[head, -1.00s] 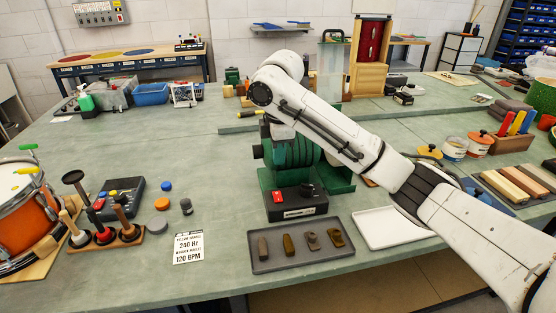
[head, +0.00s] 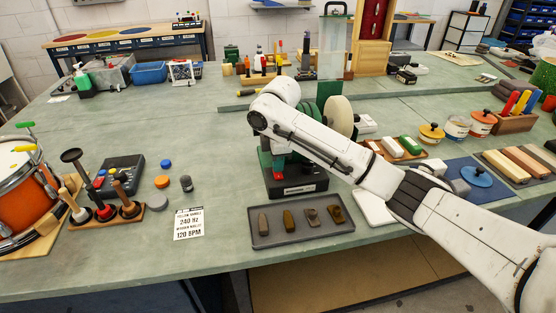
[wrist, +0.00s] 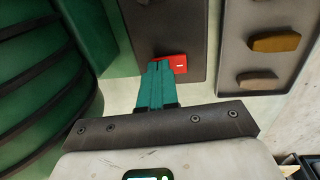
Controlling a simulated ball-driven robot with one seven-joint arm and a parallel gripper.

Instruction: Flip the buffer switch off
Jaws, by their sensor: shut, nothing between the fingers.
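The buffer is a green bench machine with a pale wheel (head: 340,114) and a dark base (head: 296,187) in the head view. In the wrist view its red switch (wrist: 179,63) sits on the dark base (wrist: 165,25). My gripper (wrist: 158,66) has teal fingers that are shut and empty, with the tips at the left part of the red switch. I cannot tell if they press it. The ribbed green motor body (wrist: 40,70) is at the left in the wrist view.
A grey tray (head: 262,239) with several small blocks lies just in front of the base. A white tray (head: 372,210) is to its right, partly behind my arm.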

